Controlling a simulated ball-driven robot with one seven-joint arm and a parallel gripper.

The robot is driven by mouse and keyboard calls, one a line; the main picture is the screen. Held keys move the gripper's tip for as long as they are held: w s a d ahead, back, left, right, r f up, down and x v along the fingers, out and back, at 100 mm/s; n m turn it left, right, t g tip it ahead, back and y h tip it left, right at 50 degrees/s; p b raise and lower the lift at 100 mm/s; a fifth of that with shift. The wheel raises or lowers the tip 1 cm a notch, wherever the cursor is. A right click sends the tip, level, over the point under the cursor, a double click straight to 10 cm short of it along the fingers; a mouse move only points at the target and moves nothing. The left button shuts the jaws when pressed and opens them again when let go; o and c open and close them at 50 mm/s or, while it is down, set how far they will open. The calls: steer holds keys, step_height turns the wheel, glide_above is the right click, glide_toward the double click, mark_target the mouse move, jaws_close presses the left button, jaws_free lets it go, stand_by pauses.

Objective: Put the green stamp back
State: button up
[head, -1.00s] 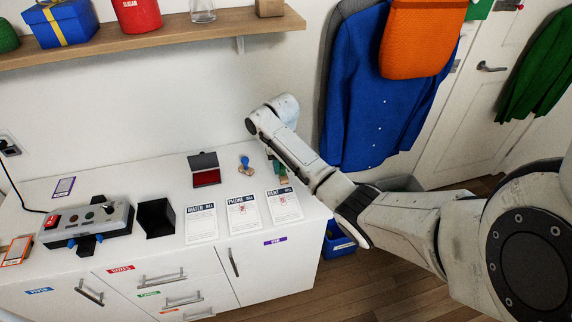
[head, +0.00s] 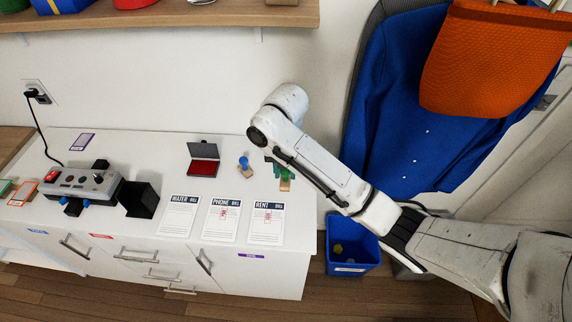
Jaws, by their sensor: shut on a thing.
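The green stamp (head: 285,174) is at the right end of the white cabinet top, with a wooden-looking lower part. My gripper (head: 279,164) points down there, mostly hidden behind my forearm, and is shut on the green stamp. I cannot tell whether the stamp touches the cabinet top. A blue stamp (head: 244,164) stands just left of it. An open ink pad (head: 203,167) with a red surface and dark lid lies further left.
A water bill (head: 178,217), a phone bill (head: 222,221) and a rent bill (head: 267,224) lie along the front edge; the last two bear red marks. A black box (head: 139,199) and grey control box (head: 80,184) stand left. A blue bin (head: 350,248) is on the floor.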

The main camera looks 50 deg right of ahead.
steer(key=shift+w+d+f, duration=0.15)
steer(key=shift+w+d, duration=0.05)
steer(key=shift+w, duration=0.25)
steer(key=shift+w+d+f+b, duration=0.15)
steer(key=shift+d+f+b, duration=0.25)
steer(key=shift+f, duration=0.25)
steer(key=w+d+f+b, duration=0.2)
steer(key=w, duration=0.1)
steer(key=w+d+f+b, duration=0.2)
steer(key=w+f, duration=0.1)
steer(key=w+d+f+b, duration=0.1)
steer(key=w+d+f, duration=0.2)
steer(key=shift+f+b, duration=0.15)
steer(key=shift+b, duration=0.25)
steer(key=shift+w+d+f, duration=0.1)
steer(key=shift+f, duration=1.5)
